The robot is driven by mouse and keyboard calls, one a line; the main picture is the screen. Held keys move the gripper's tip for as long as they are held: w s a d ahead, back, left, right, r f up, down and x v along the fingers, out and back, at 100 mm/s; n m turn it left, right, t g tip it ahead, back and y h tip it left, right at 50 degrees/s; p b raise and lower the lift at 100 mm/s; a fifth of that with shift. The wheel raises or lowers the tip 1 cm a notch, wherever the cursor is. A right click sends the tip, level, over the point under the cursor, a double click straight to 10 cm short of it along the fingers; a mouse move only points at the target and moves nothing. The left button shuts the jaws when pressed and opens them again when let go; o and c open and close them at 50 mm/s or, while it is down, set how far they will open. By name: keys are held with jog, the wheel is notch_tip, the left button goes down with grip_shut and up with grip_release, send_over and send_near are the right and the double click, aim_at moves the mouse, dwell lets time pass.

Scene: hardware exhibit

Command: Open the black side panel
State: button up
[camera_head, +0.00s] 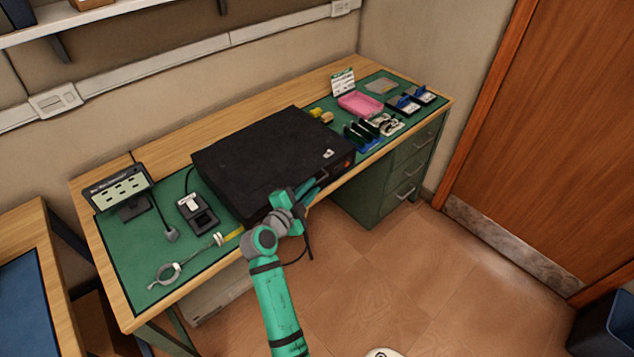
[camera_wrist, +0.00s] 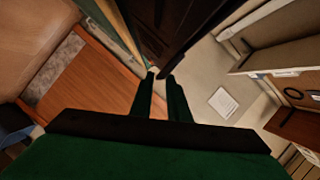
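The black side panel (camera_head: 265,150) is the broad flat top face of a dark computer case that lies on the bench; it looks closed. In the wrist view the dark case (camera_wrist: 190,32) fills the top middle. My gripper (camera_head: 312,187) is at the case's front edge, near its right half. In the wrist view my gripper (camera_wrist: 161,76) shows two dark green fingers with a narrow gap between them. Their tips are close to the case's lower corner; I cannot tell whether they touch it. I see nothing clearly held.
The green mat (camera_head: 140,260) carries a small display (camera_head: 120,190), a black device (camera_head: 196,210) and a wrist strap (camera_head: 170,274) left of the case. Drawers (camera_head: 405,170) are below. The floor in front is open.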

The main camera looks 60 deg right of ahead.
aim_at(317, 182)
jog(key=shift+x, duration=2.15)
grip_shut()
jog(key=shift+a, duration=0.1)
